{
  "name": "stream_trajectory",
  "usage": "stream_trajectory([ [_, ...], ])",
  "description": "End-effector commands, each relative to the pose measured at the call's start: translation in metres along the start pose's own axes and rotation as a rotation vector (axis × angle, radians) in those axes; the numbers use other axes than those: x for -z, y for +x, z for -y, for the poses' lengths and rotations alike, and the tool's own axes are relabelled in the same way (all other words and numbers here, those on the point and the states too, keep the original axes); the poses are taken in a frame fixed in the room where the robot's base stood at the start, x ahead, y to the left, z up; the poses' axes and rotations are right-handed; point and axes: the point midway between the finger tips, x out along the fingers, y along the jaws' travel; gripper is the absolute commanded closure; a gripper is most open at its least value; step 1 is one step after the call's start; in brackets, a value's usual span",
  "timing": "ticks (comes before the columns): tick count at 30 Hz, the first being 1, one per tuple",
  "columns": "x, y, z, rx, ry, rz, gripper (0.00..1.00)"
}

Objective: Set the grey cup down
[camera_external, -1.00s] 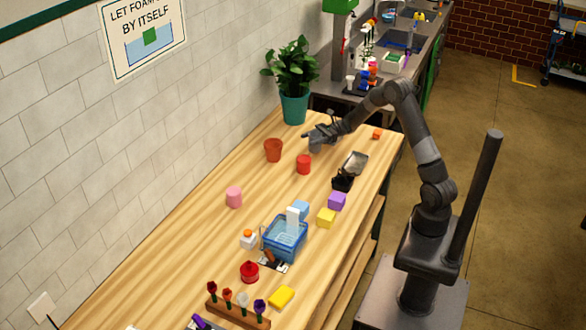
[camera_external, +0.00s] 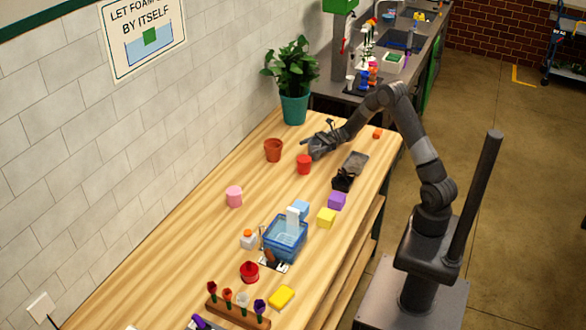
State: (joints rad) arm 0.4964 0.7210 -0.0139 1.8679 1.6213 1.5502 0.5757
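My gripper (camera_external: 322,142) is over the far part of the wooden table, between the red cup and the green plant pot. A small grey shape at its fingertips looks like the grey cup (camera_external: 315,151), held low and close to the tabletop. The cup is partly hidden by the gripper. I cannot tell whether its base touches the wood. The fingers are small and dark here, but they appear closed on the cup.
A red cup (camera_external: 304,164) stands very near, just below the gripper. A terracotta pot (camera_external: 273,150) is to the left, a potted plant (camera_external: 295,108) behind. A grey tray (camera_external: 355,164) and a black holder (camera_external: 343,183) lie to the right.

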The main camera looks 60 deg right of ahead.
Motion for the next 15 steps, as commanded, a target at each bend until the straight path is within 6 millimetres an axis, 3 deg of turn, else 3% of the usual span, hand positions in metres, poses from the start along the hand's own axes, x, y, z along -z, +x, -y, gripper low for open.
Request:
stream_trajectory([
  [10,-0.004,-0.002,0.0,0.001,-0.001,0.0,0.24],
  [15,-0.003,-0.029,0.001,0.005,0.0,0.0,0.24],
])
